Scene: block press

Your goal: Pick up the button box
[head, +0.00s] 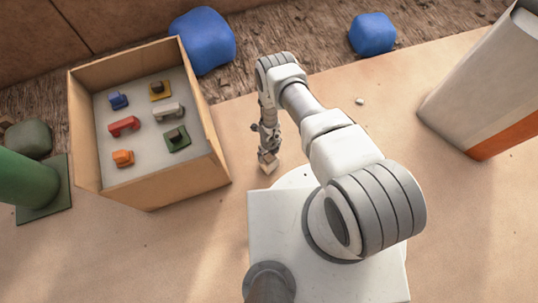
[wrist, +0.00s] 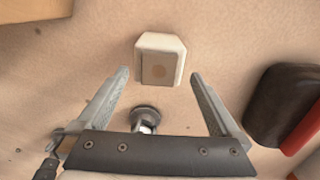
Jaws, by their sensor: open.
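The button box is a small cream block with a tan face and a round brown spot. It lies on the tan floor in the wrist view (wrist: 177,45), just beyond my fingertips. In the head view a small pale block (head: 268,163) shows right under my gripper (head: 267,150), partly hidden by it. My gripper is open in the wrist view (wrist: 158,80), with one finger on each side and the box ahead of the gap. No finger clearly touches it.
An open cardboard box (head: 205,135) with several small coloured blocks stands left of my gripper. A green cylinder (head: 28,180) is at far left; a large white-and-orange block (head: 475,85) at right. In the wrist view a dark object (wrist: 283,100) lies at right. Floor around the button box is mostly clear.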

